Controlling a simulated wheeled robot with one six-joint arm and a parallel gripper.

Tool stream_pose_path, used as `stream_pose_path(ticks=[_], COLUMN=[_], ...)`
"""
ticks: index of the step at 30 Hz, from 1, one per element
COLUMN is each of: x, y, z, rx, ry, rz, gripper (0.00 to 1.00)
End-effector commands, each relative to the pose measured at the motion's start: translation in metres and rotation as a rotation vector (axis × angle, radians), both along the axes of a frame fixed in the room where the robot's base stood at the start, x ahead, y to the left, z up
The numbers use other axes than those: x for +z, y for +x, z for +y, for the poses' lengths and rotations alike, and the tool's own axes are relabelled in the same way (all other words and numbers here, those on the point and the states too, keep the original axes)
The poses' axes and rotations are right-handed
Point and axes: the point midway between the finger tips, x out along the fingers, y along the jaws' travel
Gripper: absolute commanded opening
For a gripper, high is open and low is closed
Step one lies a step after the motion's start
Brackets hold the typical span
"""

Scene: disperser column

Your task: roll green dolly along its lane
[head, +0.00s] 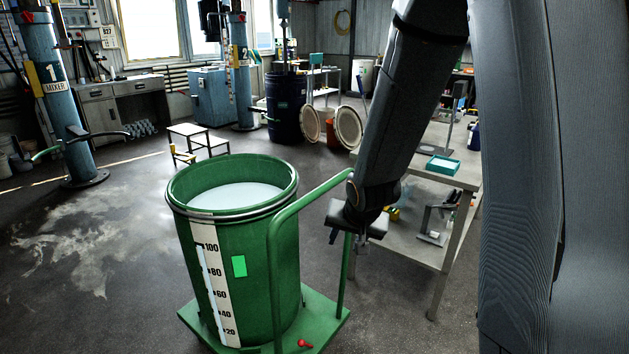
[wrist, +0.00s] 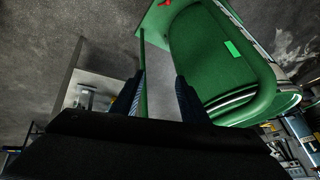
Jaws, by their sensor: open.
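The green dolly (head: 325,317) has a flat base and a tall bent-tube handle (head: 276,265). It carries a green drum (head: 262,290) with pale liquid inside and a white scale marked 20 to 100. My gripper (head: 352,226) is at the handle's right-hand upright, below the top bend. In the wrist view the fingers of my gripper (wrist: 160,82) are apart. The green upright (wrist: 142,75) appears between them, nearer the left finger; contact cannot be told. The drum (wrist: 205,60) fills the right of that view. The dolly's wheels are hidden.
A grey workbench (head: 425,172) with a teal tray stands close to the right of my gripper. Mixer column 1 (head: 58,110) stands at left, column 2 (head: 240,75) behind, beside a dark blue drum (head: 286,105). A small step stool (head: 197,138) stands behind the green drum. The left floor is open, with a pale stain.

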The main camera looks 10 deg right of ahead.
Motion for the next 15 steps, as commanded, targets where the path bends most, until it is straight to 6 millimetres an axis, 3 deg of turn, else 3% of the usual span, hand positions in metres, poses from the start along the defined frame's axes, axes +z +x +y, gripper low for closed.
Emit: stream_pose_path(ticks=[3,6,9,15], x=[0.022,0.039,0.049,0.045], y=[0.05,0.086,0.114,0.147], z=[-0.006,-0.007,-0.006,-0.002], rx=[-0.103,-0.176,-0.231,-0.304], ry=[0.116,0.251,0.403,0.697], rz=[-0.176,-0.32,-0.438,-0.573], gripper=[0.4,0.4,0.4,0.4])
